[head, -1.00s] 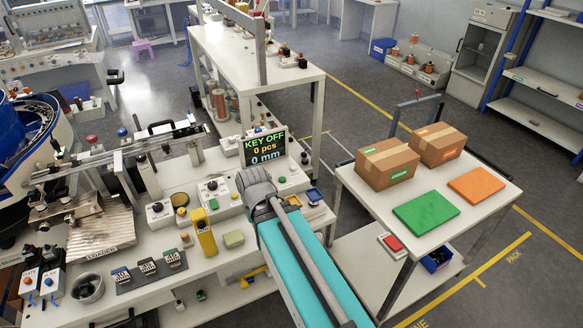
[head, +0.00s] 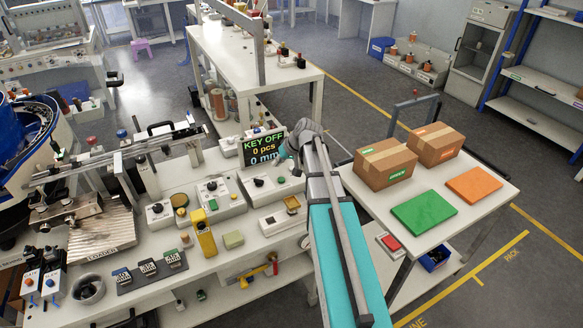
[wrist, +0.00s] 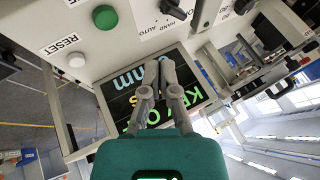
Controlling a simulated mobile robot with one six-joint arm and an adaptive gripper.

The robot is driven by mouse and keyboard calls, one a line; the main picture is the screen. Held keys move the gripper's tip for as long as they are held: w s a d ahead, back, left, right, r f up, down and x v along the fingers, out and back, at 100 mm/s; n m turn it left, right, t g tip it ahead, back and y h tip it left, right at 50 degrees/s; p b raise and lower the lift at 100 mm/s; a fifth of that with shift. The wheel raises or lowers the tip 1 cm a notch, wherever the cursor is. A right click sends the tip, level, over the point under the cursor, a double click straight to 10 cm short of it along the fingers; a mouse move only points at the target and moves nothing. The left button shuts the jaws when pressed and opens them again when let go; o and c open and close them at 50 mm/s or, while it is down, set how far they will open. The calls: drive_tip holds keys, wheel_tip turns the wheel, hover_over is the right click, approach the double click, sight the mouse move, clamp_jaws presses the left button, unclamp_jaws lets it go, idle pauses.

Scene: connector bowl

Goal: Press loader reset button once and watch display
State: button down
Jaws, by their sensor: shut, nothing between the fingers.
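The display (head: 262,149) stands at the back of the bench and reads "KEY OFF", "0 pcs" and "0 mm". In the wrist view the same display (wrist: 118,104) appears rotated, partly hidden behind my fingers. A round white button (wrist: 76,60) sits beside the label "RESET" (wrist: 62,42) on a pale panel. A green button (wrist: 105,17) is farther up on that panel. My gripper (wrist: 161,62) is shut and empty. In the wrist view its fingertips overlap the display, to the right of the white button and apart from it. In the head view my gripper (head: 287,152) is beside the display's right edge.
Control boxes with knobs (head: 258,182) stand below the display. A yellow block (head: 205,236) and small meters (head: 147,267) occupy the bench front. A cart (head: 376,208) to the right carries two cartons and green and orange plates.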

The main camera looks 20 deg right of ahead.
drive_tip(key=w+d+r+t, duration=0.2)
drive_tip(key=w+d, duration=0.3)
drive_tip(key=d, duration=0.3)
drive_tip(key=shift+d+r+y, duration=0.15)
drive_tip(key=shift+r+y, duration=0.15)
drive_tip(key=shift+f, duration=0.1)
drive_tip(key=b, duration=0.8)
approach(286, 168)
drive_tip(key=w+a+f, duration=0.2)
drive_tip(key=w, duration=0.1)
drive_tip(key=shift+a+f, duration=0.15)
drive_tip(key=shift+a, duration=0.2)
drive_tip(key=shift+f+b, duration=0.1)
drive_tip(key=shift+b, duration=0.2)
drive_tip(key=shift+f+b, duration=0.95)
idle(1.5)
drive_tip(key=shift+r, duration=0.15)
drive_tip(key=shift+r+p, duration=0.85)
drive_tip(key=shift+p, duration=0.15)
